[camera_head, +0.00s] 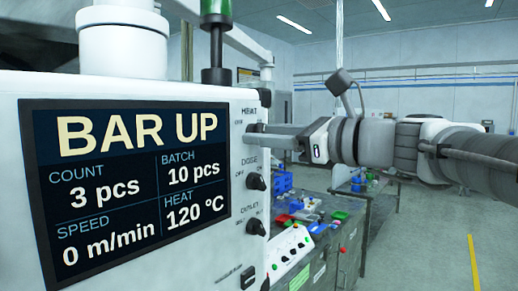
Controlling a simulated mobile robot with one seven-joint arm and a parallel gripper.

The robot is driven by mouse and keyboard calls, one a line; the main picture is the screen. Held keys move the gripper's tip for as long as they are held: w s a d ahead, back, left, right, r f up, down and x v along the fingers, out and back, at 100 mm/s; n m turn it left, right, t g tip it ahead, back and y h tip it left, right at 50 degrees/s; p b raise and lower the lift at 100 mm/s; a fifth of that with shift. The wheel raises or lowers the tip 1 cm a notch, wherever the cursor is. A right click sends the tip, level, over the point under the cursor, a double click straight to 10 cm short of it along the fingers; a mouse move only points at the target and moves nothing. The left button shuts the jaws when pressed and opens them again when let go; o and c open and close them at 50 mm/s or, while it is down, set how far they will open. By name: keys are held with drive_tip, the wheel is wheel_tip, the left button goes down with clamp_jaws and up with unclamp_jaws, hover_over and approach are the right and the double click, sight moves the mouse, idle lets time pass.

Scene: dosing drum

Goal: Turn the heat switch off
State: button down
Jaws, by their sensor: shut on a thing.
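The white control cabinet (247,262) fills the left of the head view. Its right strip carries the HEAT label (249,111) at the top. My gripper (254,133) reaches in from the right, its fingers at the heat switch just under that label. The fingers are shut on the switch and hide its knob, so I cannot tell its position. The display (125,180) reads BAR UP, count 3 pcs, batch 10 pcs, speed 0 m/min and heat 120 °C.
Below sit the dose knob (256,181) and the outlet knob (256,226), close under my fingers. Behind stands a workbench (352,240) with a small button box (290,250) and coloured parts. Open floor (430,255) lies to the right.

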drive_tip(key=shift+n+b, duration=3.7)
drive_tip(key=shift+n, duration=0.5)
drive_tip(key=shift+r, duration=0.1)
drive_tip(key=c, duration=0.5)
unclamp_jaws()
drive_tip(key=shift+d, duration=0.15)
drive_tip(key=v, duration=1.7)
drive_tip(key=shift+s+b, duration=0.2)
drive_tip(key=shift+b, duration=0.2)
